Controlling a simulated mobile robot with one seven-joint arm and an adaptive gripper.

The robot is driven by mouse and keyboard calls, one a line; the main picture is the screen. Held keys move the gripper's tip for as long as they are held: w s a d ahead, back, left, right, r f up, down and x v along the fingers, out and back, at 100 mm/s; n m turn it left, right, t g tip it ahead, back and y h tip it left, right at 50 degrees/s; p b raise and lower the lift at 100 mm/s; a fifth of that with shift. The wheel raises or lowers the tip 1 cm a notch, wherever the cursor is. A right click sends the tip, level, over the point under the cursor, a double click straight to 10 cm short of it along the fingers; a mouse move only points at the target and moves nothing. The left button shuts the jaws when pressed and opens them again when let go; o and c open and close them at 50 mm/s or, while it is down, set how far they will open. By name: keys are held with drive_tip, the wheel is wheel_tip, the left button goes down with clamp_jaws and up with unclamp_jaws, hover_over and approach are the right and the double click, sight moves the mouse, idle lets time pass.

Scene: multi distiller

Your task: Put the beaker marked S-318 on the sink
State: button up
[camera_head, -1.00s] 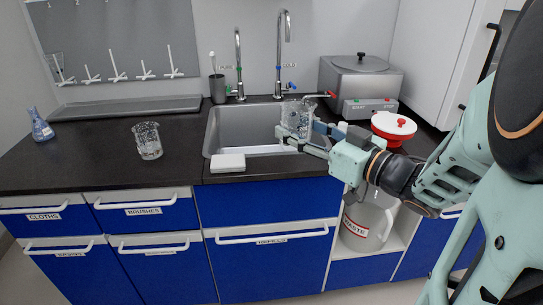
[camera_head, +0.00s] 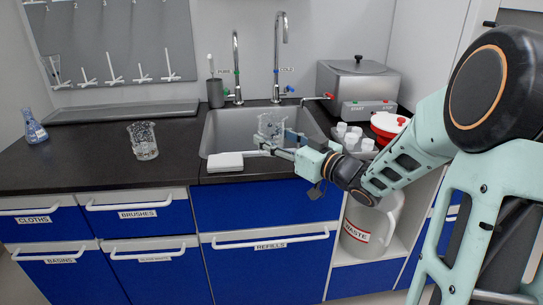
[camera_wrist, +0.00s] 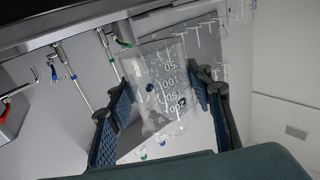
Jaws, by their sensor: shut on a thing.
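My gripper (camera_head: 277,145) is shut on a clear glass beaker (camera_head: 270,122), which it holds at the sink, over the basin or partly in it. In the wrist view the beaker (camera_wrist: 158,88) is between the two finger pads and shows graduation marks; I cannot read an S-318 label on it. The grey metal sink (camera_head: 213,128) is set in the dark counter. Another clear beaker (camera_head: 143,140) stands on the counter left of the sink. The beaker's base and its gap to the basin floor cannot be judged.
A white block (camera_head: 225,162) lies at the sink's front left edge. Two taps (camera_head: 278,55) stand behind the sink. White-capped bottles (camera_head: 350,138), a red-and-white container (camera_head: 388,125) and a metal bath (camera_head: 357,85) stand at right. A blue flask (camera_head: 34,126) is far left.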

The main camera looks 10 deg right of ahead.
drive_tip(key=shift+w+a+f, duration=0.2)
drive_tip(key=shift+w+f, duration=0.15)
drive_tip(key=shift+f, duration=0.2)
drive_tip(key=shift+f+b, duration=0.75)
drive_tip(key=shift+f, duration=0.7)
drive_tip(key=shift+f, duration=0.25)
drive_tip(key=o, duration=1.3)
drive_tip(key=shift+o, duration=0.2)
drive_tip(key=shift+r, duration=0.15)
drive_tip(key=shift+d+r, duration=0.1)
drive_tip(key=shift+d, duration=0.05)
drive_tip(key=p+v, duration=0.2)
drive_tip(key=v, duration=0.9)
drive_tip(key=shift+s+d, duration=0.15)
drive_tip(key=shift+s, duration=0.2)
